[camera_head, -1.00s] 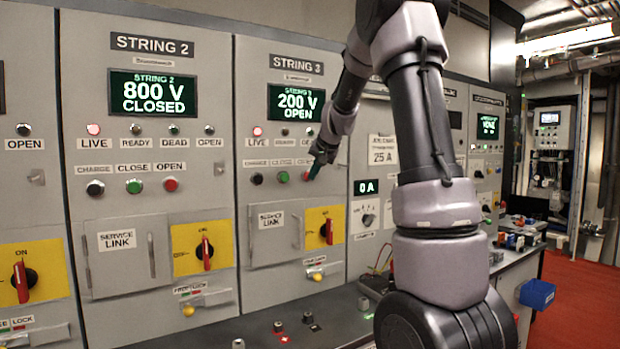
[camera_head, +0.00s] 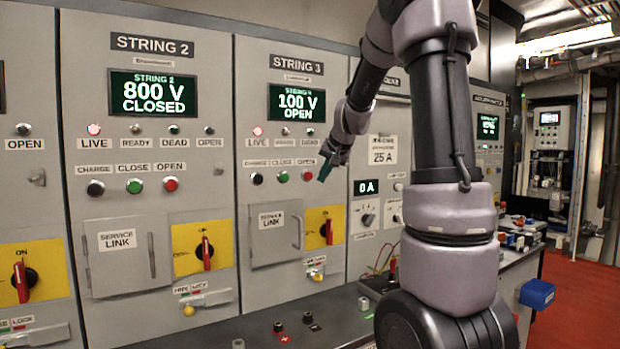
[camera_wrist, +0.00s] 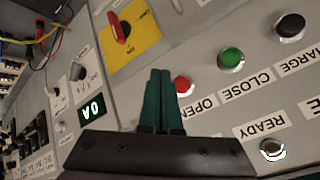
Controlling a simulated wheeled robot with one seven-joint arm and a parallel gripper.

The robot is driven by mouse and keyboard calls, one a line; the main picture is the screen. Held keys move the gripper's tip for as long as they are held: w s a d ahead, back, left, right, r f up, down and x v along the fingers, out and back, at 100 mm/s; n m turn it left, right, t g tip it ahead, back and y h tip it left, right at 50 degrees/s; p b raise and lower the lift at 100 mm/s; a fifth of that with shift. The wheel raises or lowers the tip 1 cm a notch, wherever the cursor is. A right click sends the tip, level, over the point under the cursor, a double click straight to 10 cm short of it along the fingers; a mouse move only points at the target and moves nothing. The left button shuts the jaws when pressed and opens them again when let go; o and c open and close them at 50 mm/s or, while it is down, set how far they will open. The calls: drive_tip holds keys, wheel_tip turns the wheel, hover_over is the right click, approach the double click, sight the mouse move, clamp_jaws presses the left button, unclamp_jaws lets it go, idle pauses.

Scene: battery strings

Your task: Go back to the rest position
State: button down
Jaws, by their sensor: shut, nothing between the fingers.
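My gripper (camera_head: 324,174) is in front of the String 3 panel (camera_head: 335,70), near its red OPEN button (camera_head: 307,177). Its green fingers are together and empty. In the wrist view the shut fingers (camera_wrist: 162,90) point at the panel, beside the red button (camera_wrist: 183,85); I cannot tell the exact gap. The String 3 display (camera_head: 297,103) reads 100 V OPEN and its LIVE lamp (camera_head: 257,131) is lit. My arm crosses the right half of the head view and hides part of the cabinets behind.
The String 2 display (camera_head: 153,93) reads 800 V CLOSED. Rotary switches on yellow plates (camera_head: 320,228) stick out below the buttons. A dark bench (camera_head: 250,325) with small parts runs along the front. A blue bin (camera_head: 537,293) hangs at its right end. Red floor (camera_head: 590,290) is clear at right.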

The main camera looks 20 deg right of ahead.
idle(0.3)
drive_tip(key=s+a+r+n+y, duration=0.15)
drive_tip(key=s+a, duration=0.25)
drive_tip(key=s, duration=0.4)
drive_tip(key=s+a+r, duration=0.2)
drive_tip(key=s+a, duration=0.2)
drive_tip(key=s, duration=0.5)
drive_tip(key=s+a+f+g, duration=0.1)
drive_tip(key=s, duration=0.6)
drive_tip(key=s+a+f, duration=0.2)
drive_tip(key=s, duration=0.5)
drive_tip(key=shift+s+a+f+n+g, duration=0.15)
drive_tip(key=shift+s+f+n+g, duration=0.1)
drive_tip(key=shift+s+n+g, duration=0.15)
